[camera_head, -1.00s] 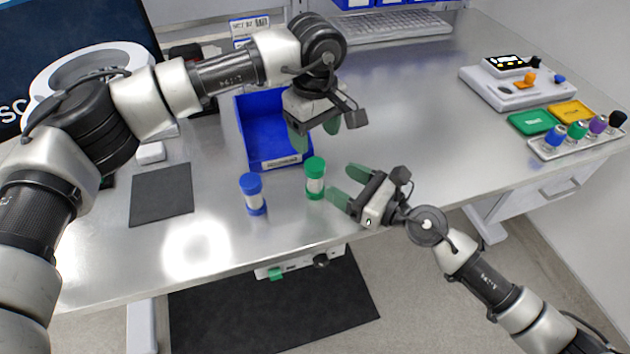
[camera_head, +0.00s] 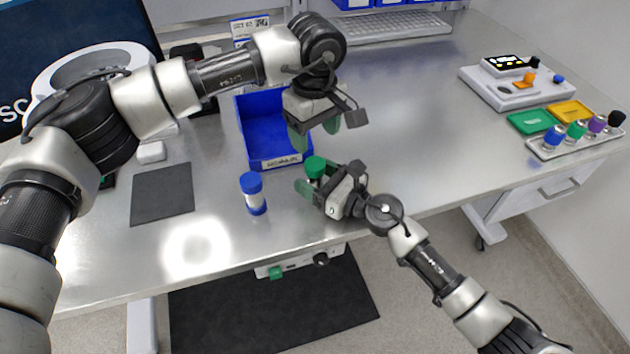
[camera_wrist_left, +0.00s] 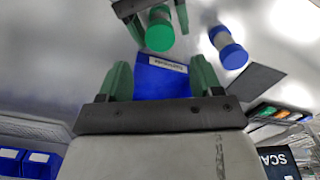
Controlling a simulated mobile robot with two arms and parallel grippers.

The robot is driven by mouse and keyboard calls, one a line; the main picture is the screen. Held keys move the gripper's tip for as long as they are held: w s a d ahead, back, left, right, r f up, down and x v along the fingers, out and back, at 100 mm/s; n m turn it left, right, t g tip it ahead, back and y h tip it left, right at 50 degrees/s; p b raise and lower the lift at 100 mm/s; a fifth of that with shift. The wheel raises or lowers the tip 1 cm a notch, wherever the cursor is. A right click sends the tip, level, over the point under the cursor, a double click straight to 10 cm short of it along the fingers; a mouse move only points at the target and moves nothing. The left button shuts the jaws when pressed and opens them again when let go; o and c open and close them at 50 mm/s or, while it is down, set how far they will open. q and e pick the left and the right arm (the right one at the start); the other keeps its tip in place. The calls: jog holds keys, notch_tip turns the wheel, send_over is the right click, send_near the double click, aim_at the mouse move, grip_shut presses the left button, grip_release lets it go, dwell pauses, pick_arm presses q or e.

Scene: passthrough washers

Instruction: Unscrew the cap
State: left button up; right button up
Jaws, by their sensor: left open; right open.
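A vial with a green cap (camera_head: 315,166) stands upright on the metal table; it also shows in the left wrist view (camera_wrist_left: 160,33). My right gripper (camera_head: 312,180) is open, with its green fingers around the vial below the cap; I cannot tell if they touch it. The fingers hide most of the vial's body. My left gripper (camera_head: 316,132) is open and empty, pointing down above and behind the green cap. In the left wrist view its fingers (camera_wrist_left: 160,80) are spread wide. A second vial with a blue cap (camera_head: 251,183) stands to the left.
A blue bin (camera_head: 252,140) stands behind the vials, under my left gripper. A dark square mat (camera_head: 162,194) lies left. A white device (camera_head: 520,82) and a rack of several coloured-cap vials (camera_head: 582,140) stand at the right. The table's front edge is close to the vials.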

aim_at(315, 163)
jog(key=shift+c, duration=0.2)
grip_shut()
pick_arm(q)
jog(key=shift+f, duration=4)
jog(key=shift+c, duration=0.4)
